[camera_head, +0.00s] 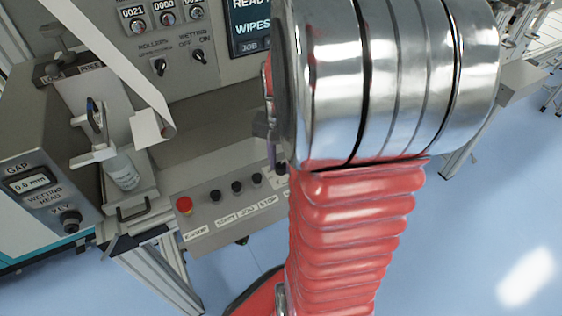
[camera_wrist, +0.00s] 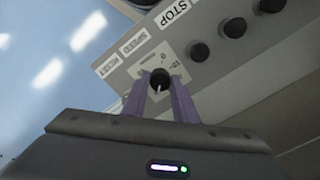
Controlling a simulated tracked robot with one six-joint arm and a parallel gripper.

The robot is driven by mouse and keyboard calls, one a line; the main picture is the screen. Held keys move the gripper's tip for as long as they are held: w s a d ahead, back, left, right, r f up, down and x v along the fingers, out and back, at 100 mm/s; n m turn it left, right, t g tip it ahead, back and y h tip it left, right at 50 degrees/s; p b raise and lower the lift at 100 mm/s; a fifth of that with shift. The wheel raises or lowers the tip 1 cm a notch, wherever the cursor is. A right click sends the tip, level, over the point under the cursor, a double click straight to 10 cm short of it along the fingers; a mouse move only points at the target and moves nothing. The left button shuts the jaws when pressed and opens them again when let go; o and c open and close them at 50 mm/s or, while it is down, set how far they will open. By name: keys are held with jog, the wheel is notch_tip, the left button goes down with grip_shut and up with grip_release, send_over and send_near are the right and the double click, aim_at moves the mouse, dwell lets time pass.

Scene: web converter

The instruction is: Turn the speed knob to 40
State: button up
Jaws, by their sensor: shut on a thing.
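The speed knob (camera_wrist: 160,77) is a small black knob with a white pointer line, on a pale dial plate (camera_wrist: 152,62) near the SPEED label (camera_wrist: 134,41). The pointer line faces toward my gripper's body; the dial's numbers are too small to read surely. My gripper (camera_wrist: 161,84) has its two purple fingers shut on the knob, one on each side. In the head view the knob and fingertips are hidden behind my arm.
Black buttons (camera_wrist: 200,52) sit beside the knob, with a STOP label (camera_wrist: 173,13) and a RESET label (camera_wrist: 112,63). In the head view the control box (camera_head: 215,225) carries a red E-stop (camera_head: 184,205). Blue floor (camera_head: 480,220) is open at right.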

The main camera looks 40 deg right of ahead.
jog(key=o, duration=1)
jog(key=shift+o, duration=0.2)
jog(key=shift+r, duration=0.1)
notch_tip(320, 180, up, 14)
jog(key=shift+f, duration=0.2)
dwell(0.3)
